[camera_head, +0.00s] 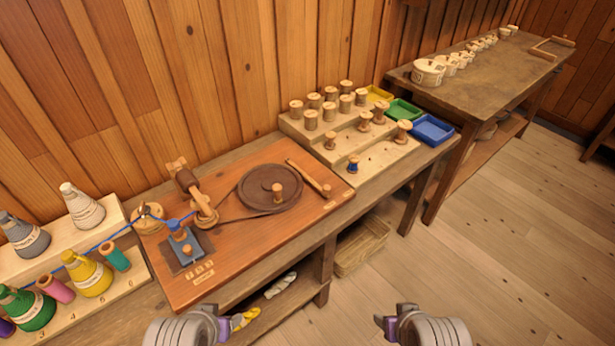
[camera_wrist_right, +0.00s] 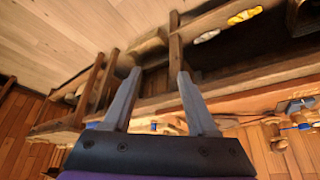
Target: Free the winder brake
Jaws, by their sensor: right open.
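The winder sits on a reddish wooden board (camera_head: 240,235) on the bench. It has a dark round wheel (camera_head: 268,188) with a small wooden knob, a belt, and a wooden winding head (camera_head: 203,208). A wooden bar (camera_head: 308,178), possibly the brake lever, lies beside the wheel on the far right of the board. A blue block device (camera_head: 184,243) stands at the front left, with blue thread reaching it. My left gripper (camera_head: 226,326) is in front of the bench, its jaw opening unclear. My right gripper (camera_head: 384,326) is open and empty; its spread fingers show in the right wrist view (camera_wrist_right: 158,100).
Thread cones (camera_head: 88,274) stand on a stepped rack at the left. A stepped spool rack (camera_head: 345,140) and yellow, green and blue trays (camera_head: 432,129) are at the right. A basket (camera_head: 362,248) and cloths lie below the bench. A second table (camera_head: 475,85) stands farther right.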

